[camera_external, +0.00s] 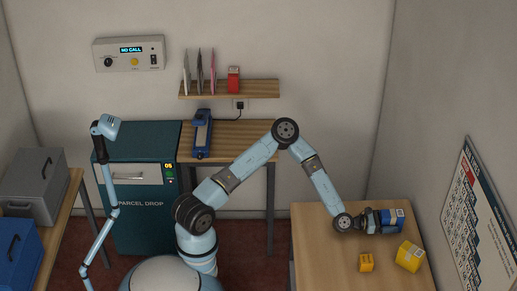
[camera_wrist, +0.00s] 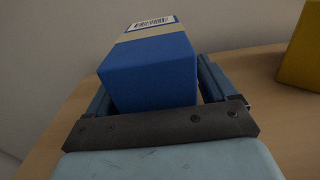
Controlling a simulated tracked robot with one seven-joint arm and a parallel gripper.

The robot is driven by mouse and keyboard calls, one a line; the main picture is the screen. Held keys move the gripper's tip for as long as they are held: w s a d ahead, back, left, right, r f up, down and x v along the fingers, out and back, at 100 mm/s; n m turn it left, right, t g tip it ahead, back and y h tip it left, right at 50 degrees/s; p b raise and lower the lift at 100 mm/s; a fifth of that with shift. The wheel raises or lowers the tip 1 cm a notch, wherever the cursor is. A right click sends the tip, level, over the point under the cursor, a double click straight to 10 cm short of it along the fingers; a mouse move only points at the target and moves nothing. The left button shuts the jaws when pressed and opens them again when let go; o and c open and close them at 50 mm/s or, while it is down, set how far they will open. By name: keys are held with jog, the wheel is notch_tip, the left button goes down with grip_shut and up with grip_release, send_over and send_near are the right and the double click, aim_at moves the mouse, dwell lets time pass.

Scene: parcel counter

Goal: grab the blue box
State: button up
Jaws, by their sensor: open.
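The blue box (camera_external: 396,218) is on the wooden table at the right, with a tan band and a white barcode label. It fills the middle of the wrist view (camera_wrist: 152,72). My gripper (camera_external: 381,221) is at its near side, level with it. In the wrist view the open fingers (camera_wrist: 155,88) stand on either side of the box's near end. Whether either finger touches the box is hard to tell.
A small yellow-orange box (camera_external: 366,262) and a larger yellow box (camera_external: 410,256) share the wooden table (camera_external: 325,240). The larger one shows at the wrist view's right edge (camera_wrist: 302,50). The table's left part is clear. A wall rises beyond the table.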

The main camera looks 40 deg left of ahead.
jog(key=shift+w+d, duration=0.25)
jog(key=c, duration=1.2)
